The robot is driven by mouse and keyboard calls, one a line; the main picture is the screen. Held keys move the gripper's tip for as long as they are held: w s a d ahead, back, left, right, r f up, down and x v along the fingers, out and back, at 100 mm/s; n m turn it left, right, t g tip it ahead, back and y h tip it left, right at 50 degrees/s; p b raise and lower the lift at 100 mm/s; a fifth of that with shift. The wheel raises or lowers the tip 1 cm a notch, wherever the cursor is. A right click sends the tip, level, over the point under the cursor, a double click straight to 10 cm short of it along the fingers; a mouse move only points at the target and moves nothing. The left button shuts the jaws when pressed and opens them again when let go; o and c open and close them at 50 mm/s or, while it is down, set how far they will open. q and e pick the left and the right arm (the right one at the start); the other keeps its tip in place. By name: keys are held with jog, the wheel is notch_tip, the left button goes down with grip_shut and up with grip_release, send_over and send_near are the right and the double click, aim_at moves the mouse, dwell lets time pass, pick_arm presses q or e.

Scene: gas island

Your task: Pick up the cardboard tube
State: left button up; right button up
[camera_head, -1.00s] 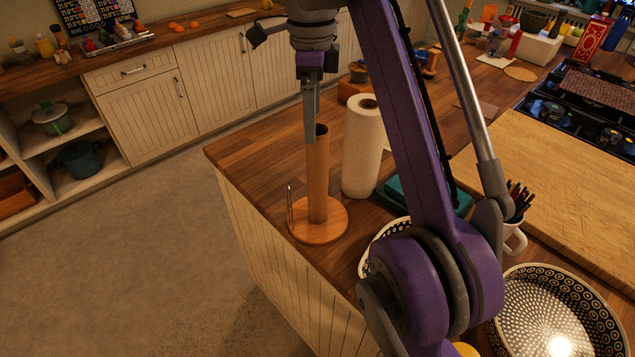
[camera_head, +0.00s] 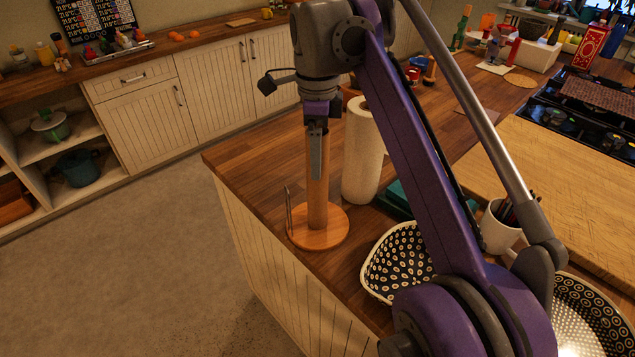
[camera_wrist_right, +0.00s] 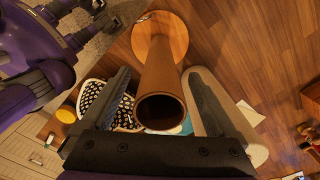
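The cardboard tube (camera_head: 318,190) stands upright on a round wooden holder base (camera_head: 330,232) near the corner of the wooden counter. My right gripper (camera_head: 316,172) points down at the tube's upper part, and one finger shows in front of it in the head view. In the right wrist view, the tube's open end (camera_wrist_right: 160,110) lies between the two spread fingers of my right gripper (camera_wrist_right: 158,105). I see gaps on both sides of the tube there. My left gripper is not in view.
A paper towel roll (camera_head: 362,155) stands close to the right of the tube. A patterned bowl (camera_head: 400,262), a white mug with pens (camera_head: 498,232) and a cutting board (camera_head: 560,190) are further right. A thin metal rod (camera_head: 290,210) rises at the holder's left edge.

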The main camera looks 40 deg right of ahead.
grip_shut()
dwell(0.4)
